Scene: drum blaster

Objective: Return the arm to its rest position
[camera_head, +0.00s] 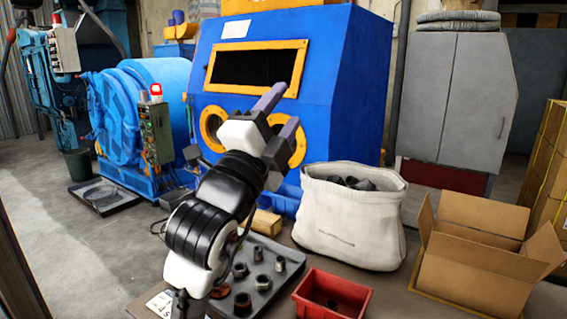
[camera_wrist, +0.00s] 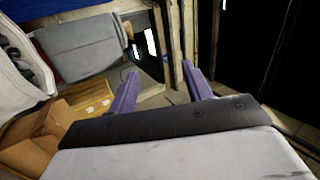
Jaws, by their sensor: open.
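My gripper (camera_head: 279,118) is raised in front of the blue blasting cabinet in the head view, at the end of my black and white arm. Its two purple-grey fingers are apart with nothing between them. The wrist view also shows the open gripper (camera_wrist: 163,93), with the grey cabinet, an open cardboard box and a dark wall beyond it. The arm rises over the tray on the table and hides part of it.
A grey tray (camera_head: 291,270) with several metal parts and a red bin (camera_head: 309,302) are on the table. A white sack (camera_head: 350,228) and open cardboard box (camera_head: 468,265) stand to the right. The blue cabinet (camera_head: 349,90) is behind. A blue drum machine (camera_head: 130,115) is at left.

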